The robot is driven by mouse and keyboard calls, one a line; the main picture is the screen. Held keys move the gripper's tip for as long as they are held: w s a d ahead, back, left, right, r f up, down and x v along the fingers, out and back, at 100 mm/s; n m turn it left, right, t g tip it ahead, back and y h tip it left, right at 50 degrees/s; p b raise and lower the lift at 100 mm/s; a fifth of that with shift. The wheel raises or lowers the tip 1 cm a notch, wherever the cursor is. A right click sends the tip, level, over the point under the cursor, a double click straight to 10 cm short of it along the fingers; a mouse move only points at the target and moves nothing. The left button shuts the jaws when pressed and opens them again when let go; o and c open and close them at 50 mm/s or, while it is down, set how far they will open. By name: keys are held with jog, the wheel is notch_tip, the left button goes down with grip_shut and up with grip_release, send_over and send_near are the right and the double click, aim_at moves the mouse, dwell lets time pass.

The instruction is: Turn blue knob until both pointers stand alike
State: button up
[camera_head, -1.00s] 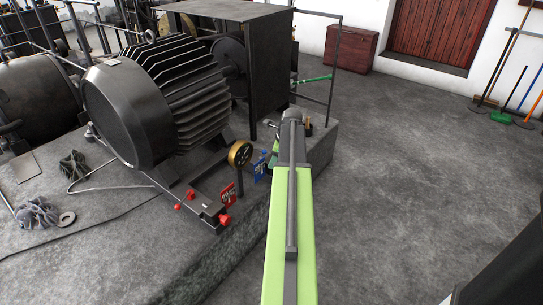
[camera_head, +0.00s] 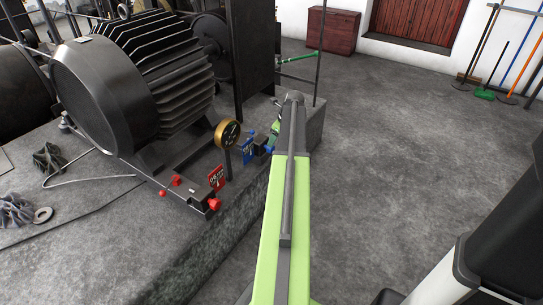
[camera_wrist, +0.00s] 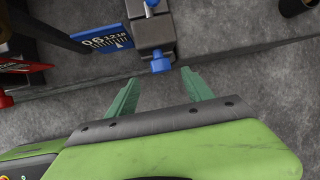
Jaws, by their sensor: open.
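The blue knob (camera_wrist: 160,63) sits on the front of a small grey block (camera_wrist: 153,33) in the wrist view. In the head view it shows small (camera_head: 268,149), close to my arm's end. My gripper (camera_wrist: 159,93) is open and empty, its two green fingers apart just short of the knob, one to each side. A blue scale plate (camera_wrist: 100,39) with white numbers and a white pointer stands left of the block; it also shows in the head view (camera_head: 248,151). A red scale plate (camera_head: 216,178) stands nearer; its pointer is too small to read.
A round brass gauge (camera_head: 228,133) stands behind the red plate. A big black motor (camera_head: 130,90) fills the left of the stone plinth (camera_head: 110,235). Red knobs (camera_head: 214,204) sit at the motor's base. The floor (camera_head: 410,150) to the right is open.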

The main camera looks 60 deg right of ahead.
jog(key=b+x, duration=0.6)
jog(key=x, duration=0.2)
grip_shut()
jog(key=shift+a, duration=0.1)
